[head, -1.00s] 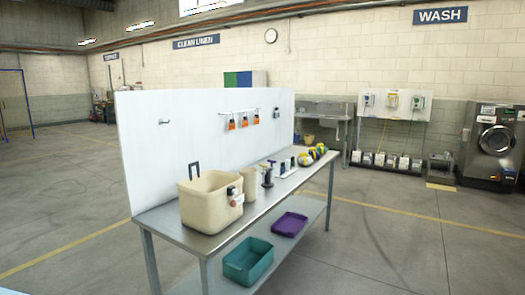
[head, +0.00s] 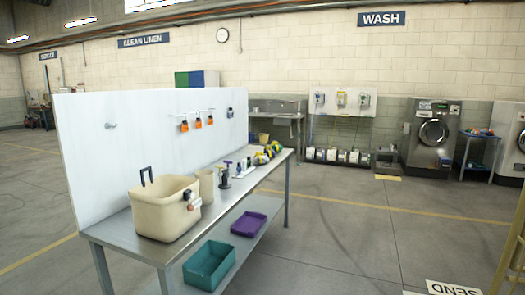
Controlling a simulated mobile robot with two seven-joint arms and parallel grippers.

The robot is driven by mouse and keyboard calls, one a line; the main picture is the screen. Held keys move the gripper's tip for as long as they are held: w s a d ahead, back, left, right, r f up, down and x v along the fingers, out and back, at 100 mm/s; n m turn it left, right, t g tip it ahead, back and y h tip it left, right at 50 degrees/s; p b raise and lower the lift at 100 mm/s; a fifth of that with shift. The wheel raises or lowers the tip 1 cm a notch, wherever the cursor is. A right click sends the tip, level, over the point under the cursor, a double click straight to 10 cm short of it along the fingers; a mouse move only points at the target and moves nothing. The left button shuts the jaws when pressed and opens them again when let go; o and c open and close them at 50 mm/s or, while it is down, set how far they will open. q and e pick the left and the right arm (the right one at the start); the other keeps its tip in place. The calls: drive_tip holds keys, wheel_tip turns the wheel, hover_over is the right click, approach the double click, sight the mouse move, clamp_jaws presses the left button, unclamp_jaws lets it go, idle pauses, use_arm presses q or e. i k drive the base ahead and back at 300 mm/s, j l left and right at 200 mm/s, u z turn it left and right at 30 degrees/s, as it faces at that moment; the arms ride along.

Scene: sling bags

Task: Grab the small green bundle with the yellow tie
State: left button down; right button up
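I cannot make out a small green bundle with a yellow tie in the head view. Several small yellow and dark rounded items (head: 264,156) sit at the far end of the steel workbench (head: 120,237), too small to tell what they are. Small coloured items (head: 480,132) lie on a blue side table (head: 474,150) by the washers, also too small to identify. Neither of my grippers shows.
A cream tub (head: 160,212) stands on the bench before a white back panel (head: 85,135). A teal tray (head: 208,266) and a purple tray (head: 249,224) lie on its lower shelf. A yellow frame (head: 514,245) stands at the right edge. Floor between is open.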

sight(277, 147)
drive_tip(key=i+l+z, duration=0.3)
drive_tip(key=i, duration=0.45)
drive_tip(key=i+z, duration=0.3)
drive_tip(key=i, duration=1.8)
drive_tip(key=i+u, duration=0.15)
drive_tip(key=i, duration=0.5)
drive_tip(key=i+l+u, duration=0.1)
drive_tip(key=i, duration=0.55)
drive_tip(key=i+l+u, duration=0.15)
drive_tip(key=i+u, duration=0.35)
drive_tip(key=i+l+u, duration=0.25)
drive_tip(key=u, duration=0.25)
drive_tip(key=i+l+u, duration=0.3)
drive_tip(key=l+u, duration=0.2)
drive_tip(key=i+l+u, duration=0.2)
drive_tip(key=l+u, duration=0.8)
drive_tip(key=l, duration=0.15)
drive_tip(key=i, duration=0.05)
